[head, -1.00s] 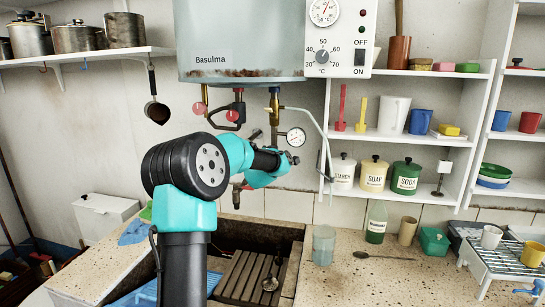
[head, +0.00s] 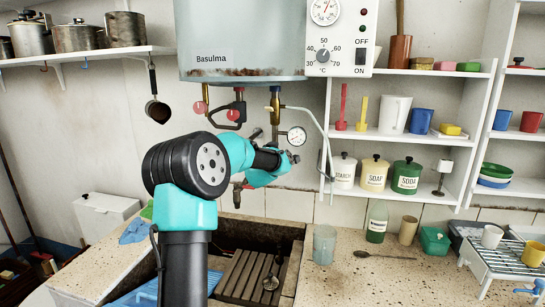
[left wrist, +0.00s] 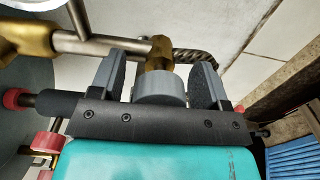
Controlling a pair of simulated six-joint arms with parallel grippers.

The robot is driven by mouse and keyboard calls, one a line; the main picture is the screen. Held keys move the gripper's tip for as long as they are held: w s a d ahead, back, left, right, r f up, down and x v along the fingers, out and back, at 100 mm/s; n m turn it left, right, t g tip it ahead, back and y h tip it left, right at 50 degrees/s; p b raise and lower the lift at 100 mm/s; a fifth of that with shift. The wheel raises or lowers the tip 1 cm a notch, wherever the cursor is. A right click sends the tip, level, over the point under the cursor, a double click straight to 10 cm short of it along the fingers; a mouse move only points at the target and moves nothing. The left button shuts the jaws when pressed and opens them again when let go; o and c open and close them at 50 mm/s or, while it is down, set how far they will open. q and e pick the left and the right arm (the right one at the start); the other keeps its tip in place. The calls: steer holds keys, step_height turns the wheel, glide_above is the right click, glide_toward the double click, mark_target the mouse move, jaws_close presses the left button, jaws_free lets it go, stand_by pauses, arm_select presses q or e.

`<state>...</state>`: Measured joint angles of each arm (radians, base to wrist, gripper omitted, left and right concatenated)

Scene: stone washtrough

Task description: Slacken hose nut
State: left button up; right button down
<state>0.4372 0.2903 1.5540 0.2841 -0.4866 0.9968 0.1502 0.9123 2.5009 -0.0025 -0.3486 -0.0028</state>
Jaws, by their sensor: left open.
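In the head view my left gripper (head: 285,160) is beneath the boiler (head: 240,40), beside the pressure gauge (head: 297,137), partly hidden by my own wrist. In the left wrist view the left gripper (left wrist: 160,68) is open, one dark finger on each side of a brass fitting (left wrist: 160,52). A short grey round part (left wrist: 160,86) sits between the fingers, below the brass. A braided hose (left wrist: 197,58) runs off to the right behind the right finger. I cannot tell which of these parts is the hose nut, nor whether a finger touches it. My right gripper is not in view.
A steel pipe (left wrist: 105,45) and a larger brass piece (left wrist: 22,38) lie close to the left finger. Red-handled valves (head: 232,115) hang left of the gripper in the head view. The stone trough (head: 290,262) lies below, with a glass jar (head: 324,245) on its ledge.

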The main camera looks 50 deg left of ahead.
arm_select(q)
steer(key=shift+s, duration=0.1)
steer(key=v, duration=1.7)
steer(key=shift+d, duration=0.25)
